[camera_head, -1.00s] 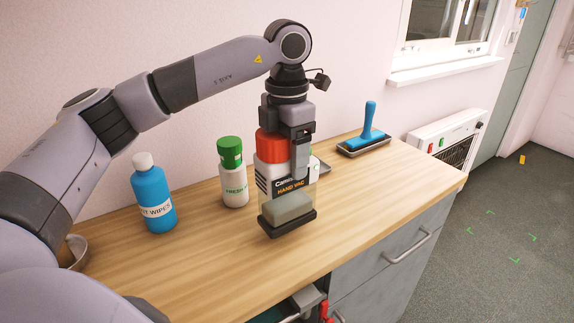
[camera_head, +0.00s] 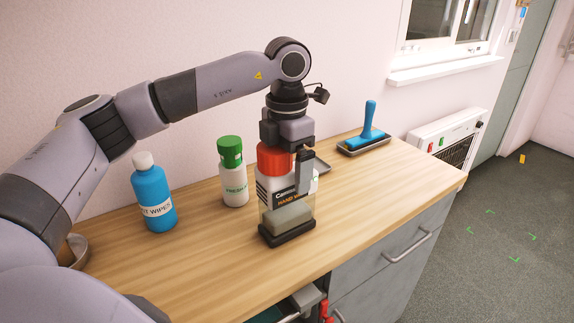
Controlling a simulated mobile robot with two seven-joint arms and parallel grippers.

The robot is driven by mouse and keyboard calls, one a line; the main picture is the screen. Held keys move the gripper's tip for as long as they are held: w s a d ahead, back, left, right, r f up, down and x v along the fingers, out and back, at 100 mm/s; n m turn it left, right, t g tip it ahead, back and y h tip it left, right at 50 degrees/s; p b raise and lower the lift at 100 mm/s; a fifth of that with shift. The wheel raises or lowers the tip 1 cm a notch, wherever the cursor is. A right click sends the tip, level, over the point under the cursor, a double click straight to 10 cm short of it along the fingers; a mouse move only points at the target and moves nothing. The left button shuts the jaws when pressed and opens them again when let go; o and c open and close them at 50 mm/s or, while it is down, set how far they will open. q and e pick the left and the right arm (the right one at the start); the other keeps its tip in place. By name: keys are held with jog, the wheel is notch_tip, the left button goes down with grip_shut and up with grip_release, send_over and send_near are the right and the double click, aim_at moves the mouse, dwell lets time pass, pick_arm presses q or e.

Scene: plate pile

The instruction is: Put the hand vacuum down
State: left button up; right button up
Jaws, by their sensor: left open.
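The hand vacuum (camera_head: 287,218) stands upright on the wooden counter (camera_head: 235,258). It has a red top, a white and black label and a clear lower part with a grey block inside, on a dark base. My left gripper (camera_head: 290,172) points down at its upper part, with one finger in front of the label. The jaws are open around the vacuum; the far finger is hidden. My right gripper is not in view.
A blue wipes bottle (camera_head: 154,195) and a white bottle with a green cap (camera_head: 233,175) stand left of the vacuum. The counter front is clear.

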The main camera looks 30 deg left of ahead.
pick_arm(q)
notch_tip(320, 180, up, 12)
jog(key=shift+r+p, duration=0.1)
jog(key=shift+p, duration=0.25)
dwell(0.5)
